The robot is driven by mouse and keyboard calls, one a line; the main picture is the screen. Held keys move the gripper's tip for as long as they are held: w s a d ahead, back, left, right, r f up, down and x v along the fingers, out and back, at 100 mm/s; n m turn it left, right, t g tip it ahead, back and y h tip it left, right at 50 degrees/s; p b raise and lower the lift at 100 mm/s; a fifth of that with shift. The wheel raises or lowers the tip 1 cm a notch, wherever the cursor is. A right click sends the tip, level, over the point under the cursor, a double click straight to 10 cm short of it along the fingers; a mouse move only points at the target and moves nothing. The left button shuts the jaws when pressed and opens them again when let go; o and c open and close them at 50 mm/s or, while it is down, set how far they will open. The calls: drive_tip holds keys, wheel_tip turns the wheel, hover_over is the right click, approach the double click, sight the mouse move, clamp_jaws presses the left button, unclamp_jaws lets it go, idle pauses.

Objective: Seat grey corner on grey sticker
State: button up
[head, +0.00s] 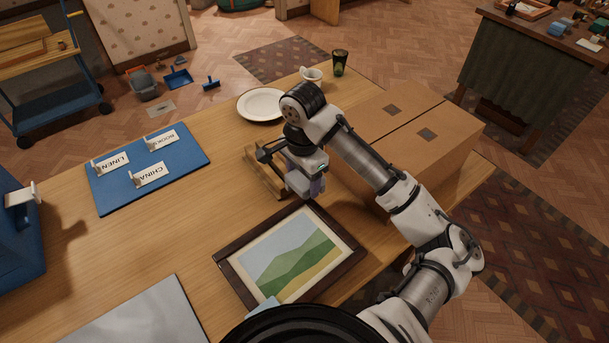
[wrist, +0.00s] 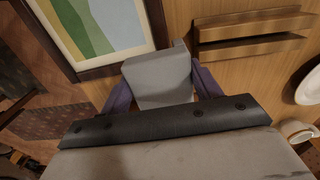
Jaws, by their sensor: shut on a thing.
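My gripper (head: 307,190) is shut on a grey corner piece (wrist: 158,77), which sits between its purple fingers in the wrist view. In the head view the gripper is above the table, close to the upper corner of a dark-framed landscape picture (head: 290,255). The frame (wrist: 115,62) lies just beyond the grey corner in the wrist view, and I cannot tell whether they touch. A pale blue piece (head: 265,308) is at the frame's near corner, partly hidden by my body. I cannot make out a grey sticker on the frame.
A wooden rack (head: 262,172) stands beside my gripper. A cardboard box (head: 405,135) with two dark squares is to the right. A plate (head: 262,104), cup (head: 311,76) and dark glass (head: 340,62) stand behind. A blue mat (head: 190,165) with label cards lies left. Bare table lies left of the picture.

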drive_tip(key=b, duration=0.2)
hover_over(303, 202)
drive_tip(key=shift+f, duration=2.05)
drive_tip(key=shift+r+p, duration=0.1)
drive_tip(key=shift+p, duration=0.95)
drive_tip(key=shift+f+b, duration=0.55)
drive_tip(key=shift+f, duration=0.6)
idle(1.1)
drive_tip(key=shift+p, duration=0.4)
idle(0.4)
drive_tip(key=shift+f, duration=0.15)
idle(0.6)
idle(0.6)
drive_tip(key=o, duration=0.8)
